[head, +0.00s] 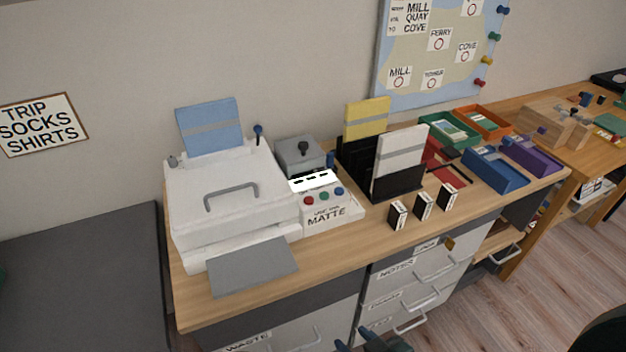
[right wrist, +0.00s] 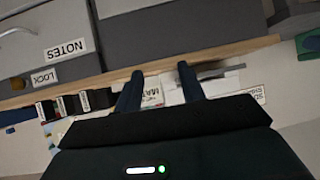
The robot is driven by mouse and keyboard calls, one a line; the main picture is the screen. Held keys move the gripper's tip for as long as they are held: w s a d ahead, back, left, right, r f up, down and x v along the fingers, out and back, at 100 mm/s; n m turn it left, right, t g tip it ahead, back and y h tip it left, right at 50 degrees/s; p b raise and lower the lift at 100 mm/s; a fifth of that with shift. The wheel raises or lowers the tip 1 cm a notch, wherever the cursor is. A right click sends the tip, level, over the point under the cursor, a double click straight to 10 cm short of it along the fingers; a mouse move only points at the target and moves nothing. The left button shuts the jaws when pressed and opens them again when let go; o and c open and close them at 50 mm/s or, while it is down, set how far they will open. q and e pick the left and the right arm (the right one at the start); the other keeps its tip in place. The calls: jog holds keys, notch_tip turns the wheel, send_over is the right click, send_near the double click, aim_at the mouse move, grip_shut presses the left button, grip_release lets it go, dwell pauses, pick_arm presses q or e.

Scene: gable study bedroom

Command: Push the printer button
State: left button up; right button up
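The white printer (head: 232,190) stands on the left part of the desk, with a blue sheet (head: 210,126) upright at its back and a grey tray (head: 240,268) at its front. At its right side is a white panel (head: 330,218) with small round buttons, a red one (head: 309,202) at the left and bluish ones (head: 325,196) beside it. A label on its front reads MATTE. My right gripper (head: 356,339) is at the bottom edge of the head view, in front of the desk and apart from the panel. Its fingers (right wrist: 160,86) are apart and empty in the right wrist view. My left gripper is not visible.
A grey box with a black knob (head: 303,150) stands behind the panel. A black file rack (head: 398,184) and several small black-and-white boxes (head: 423,205) stand to its right. Drawers with handles (head: 405,296) are below the desk top. Coloured trays (head: 495,169) are farther right.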

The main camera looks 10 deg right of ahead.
jog(key=shift+s, duration=0.1)
jog(key=shift+c, duration=0.2)
jog(key=shift+s+f, duration=0.15)
jog(key=shift+s, duration=0.05)
jog(key=c, duration=0.6)
grip_shut()
jog(key=shift+w, duration=0.3)
jog(key=shift+s, duration=0.25)
